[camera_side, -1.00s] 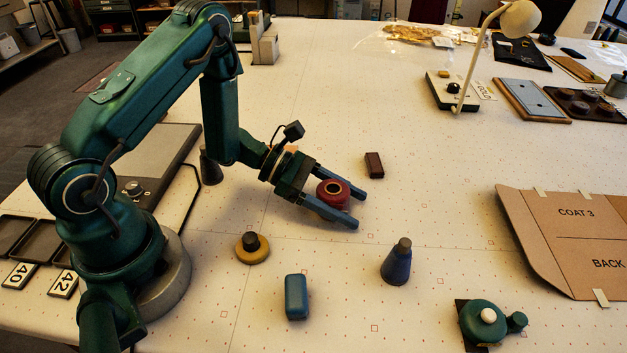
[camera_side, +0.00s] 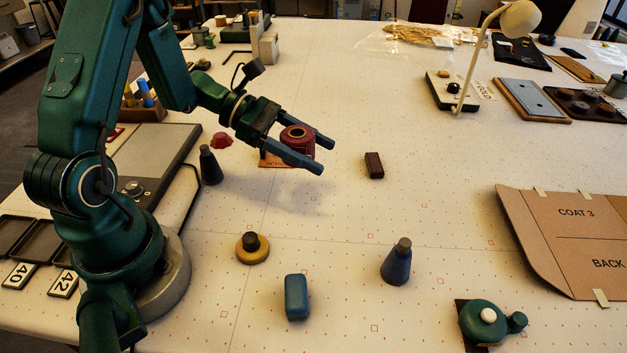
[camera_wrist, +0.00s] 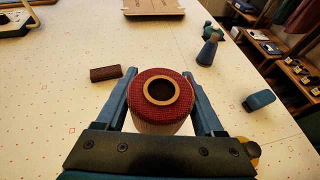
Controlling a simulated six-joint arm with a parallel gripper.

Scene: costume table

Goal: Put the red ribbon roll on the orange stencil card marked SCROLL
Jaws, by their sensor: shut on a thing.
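The red ribbon roll (camera_side: 297,148) is between the two blue fingers of my gripper (camera_side: 327,157), which is shut on it. The roll is upright and held above the table. In the wrist view the roll (camera_wrist: 134,97) shows its red top and pale-rimmed hole, with a finger on each side. An orange card (camera_side: 271,161) lies on the table, partly hidden behind my gripper and the roll in the side view. Its lettering is too small and covered to read. I cannot tell whether the roll is directly over it.
A dark red-brown block (camera_side: 374,165) lies right of the roll. A dark cone (camera_side: 210,166) and a red piece (camera_side: 222,140) stand left of the card. A yellow knob (camera_side: 252,249), blue block (camera_side: 296,297) and blue cone (camera_side: 397,264) stand nearer.

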